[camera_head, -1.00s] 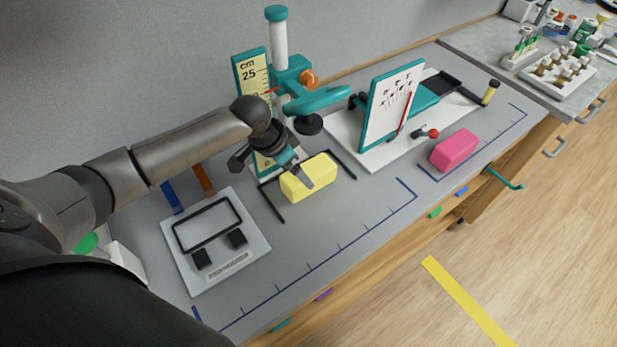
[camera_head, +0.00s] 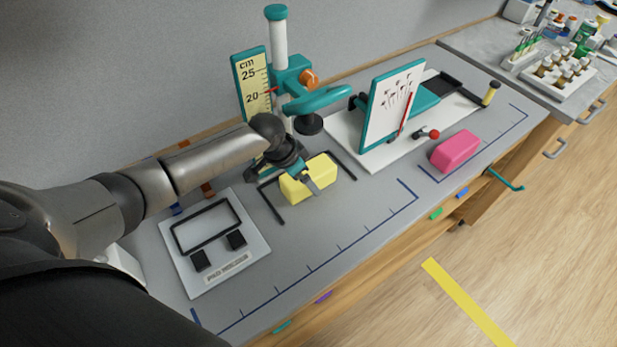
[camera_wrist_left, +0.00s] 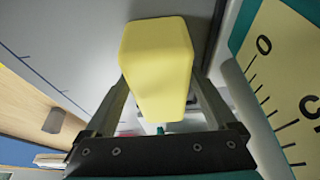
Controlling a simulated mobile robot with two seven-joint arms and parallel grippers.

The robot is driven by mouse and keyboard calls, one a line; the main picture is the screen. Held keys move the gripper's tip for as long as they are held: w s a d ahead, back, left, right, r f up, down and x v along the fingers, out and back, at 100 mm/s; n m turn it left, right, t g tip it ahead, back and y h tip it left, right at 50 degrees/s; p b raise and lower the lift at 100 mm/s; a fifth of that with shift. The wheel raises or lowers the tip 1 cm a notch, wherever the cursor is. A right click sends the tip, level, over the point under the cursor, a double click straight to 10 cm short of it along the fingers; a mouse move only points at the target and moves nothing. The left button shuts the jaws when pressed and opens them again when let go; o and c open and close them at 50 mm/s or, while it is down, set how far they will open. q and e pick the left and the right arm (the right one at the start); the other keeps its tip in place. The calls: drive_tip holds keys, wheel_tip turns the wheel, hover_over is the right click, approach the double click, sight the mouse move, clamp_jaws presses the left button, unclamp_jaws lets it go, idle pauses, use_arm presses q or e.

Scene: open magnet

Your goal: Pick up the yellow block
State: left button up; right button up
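The yellow block (camera_head: 309,178) lies on the grey bench between two black corner brackets, below the teal stand. My left gripper (camera_head: 304,177) reaches down over it from the left, with a finger visible in front of the block. In the left wrist view the block (camera_wrist_left: 158,65) sits between the two widely spread fingers of the left gripper (camera_wrist_left: 160,85). The fingers flank its sides; whether they touch it cannot be told. The gripper partly covers the block in the head view. My right gripper is not in view.
The teal stand (camera_head: 281,50) with a cm scale (camera_head: 254,80) rises close behind the block. A white panel with a black frame (camera_head: 240,262) lies at left front.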

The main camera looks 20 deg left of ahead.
use_arm(q)
drive_tip(key=c, duration=1)
drive_tip(key=shift+c, duration=0.3)
drive_tip(key=shift+r, duration=0.1)
